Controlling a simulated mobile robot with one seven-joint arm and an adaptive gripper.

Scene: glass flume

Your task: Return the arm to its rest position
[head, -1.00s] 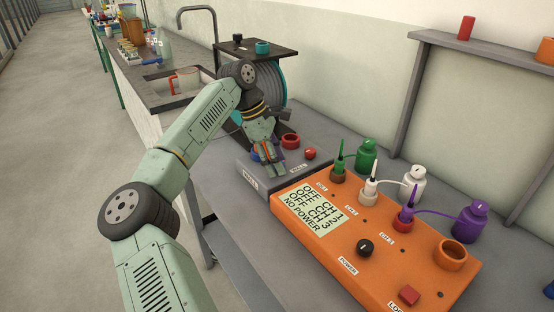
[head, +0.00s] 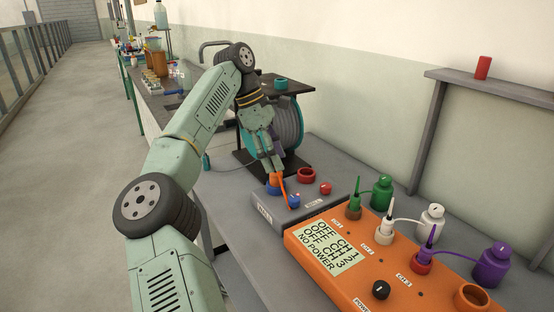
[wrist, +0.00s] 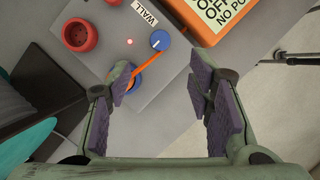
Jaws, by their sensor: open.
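My gripper (head: 276,165) is in the head view, just above the far end of a grey box (head: 268,213) labelled WALL. Its fingers are apart and empty in the wrist view (wrist: 163,88), with grey bench and part of the box showing between them. A blue socket (head: 272,182) on the box is close under the fingers; one finger partly covers it in the wrist view. My arm reaches forward, bent at the elbow.
An orange unit (head: 335,285) reading NO POWER stands at the front right, with several bottles behind it. A red socket (head: 306,175) and red knob (head: 326,188) are on the grey box. A cable reel (head: 287,125) stands close beyond my gripper. The left walkway (head: 80,170) is clear.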

